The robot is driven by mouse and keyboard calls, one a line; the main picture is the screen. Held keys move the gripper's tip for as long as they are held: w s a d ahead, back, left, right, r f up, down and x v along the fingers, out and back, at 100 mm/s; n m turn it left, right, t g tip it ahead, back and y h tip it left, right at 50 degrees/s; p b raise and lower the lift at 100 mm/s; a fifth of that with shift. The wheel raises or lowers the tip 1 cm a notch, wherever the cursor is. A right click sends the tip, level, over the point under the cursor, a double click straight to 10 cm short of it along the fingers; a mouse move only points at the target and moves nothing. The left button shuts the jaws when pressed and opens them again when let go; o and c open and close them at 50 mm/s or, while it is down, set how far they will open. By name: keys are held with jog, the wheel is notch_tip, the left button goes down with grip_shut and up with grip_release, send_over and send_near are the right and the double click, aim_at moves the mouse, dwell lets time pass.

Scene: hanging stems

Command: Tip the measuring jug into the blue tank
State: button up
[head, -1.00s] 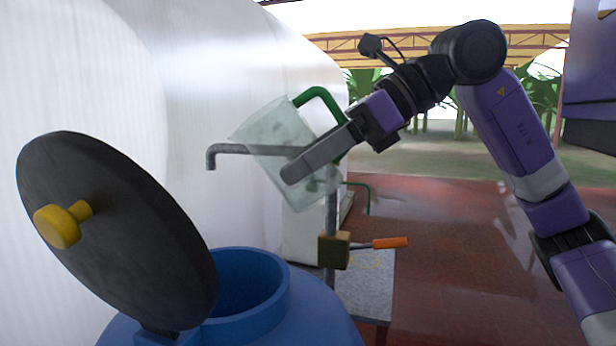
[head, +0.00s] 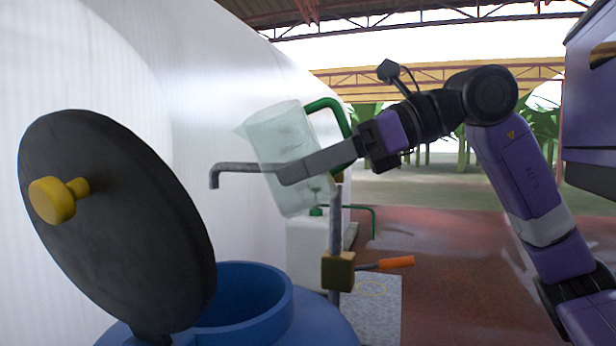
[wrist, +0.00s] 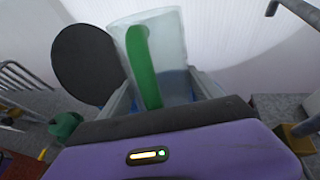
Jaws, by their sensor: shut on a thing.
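The clear measuring jug (head: 279,140) with a green handle is held in the air by my gripper (head: 300,172). My gripper is shut on the jug, and a finger lies across its side. The jug leans slightly to the left, its spout at the upper left. In the wrist view the jug (wrist: 172,50) stands between the fingers, with something greyish in its lower part. The blue tank (head: 283,308) is below and to the left of the jug, its round mouth open. Its dark lid (head: 120,215) with a yellow knob stands raised at the left.
A grey tap pipe (head: 235,167) reaches left beside the jug, on a post with a brass valve (head: 338,271) and orange lever (head: 390,262). A white canister (head: 308,245) stands behind. A white wall (head: 190,90) runs along the left. The red floor at right is open.

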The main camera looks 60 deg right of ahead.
jog(key=shift+w+a+f+t+y+b, duration=0.2)
jog(key=shift+w+f+t+y+b, duration=0.45)
jog(key=shift+b, duration=1.2)
jog(key=shift+w+a+f+t+y+b, duration=0.15)
jog(key=shift+f+t+b, duration=0.2)
jog(key=shift+t+b, duration=1.05)
jog(key=shift+r+g+b, duration=0.1)
jog(key=shift+g+b, duration=0.15)
jog(key=shift+b, duration=0.5)
jog(key=shift+r, duration=0.1)
jog(key=shift+w, duration=0.1)
jog(key=shift+w+a+f+b, duration=0.15)
jog(key=shift+f+b, duration=0.3)
jog(key=shift+b, duration=0.4)
jog(key=shift+r, duration=0.15)
jog(key=shift+y, duration=0.3)
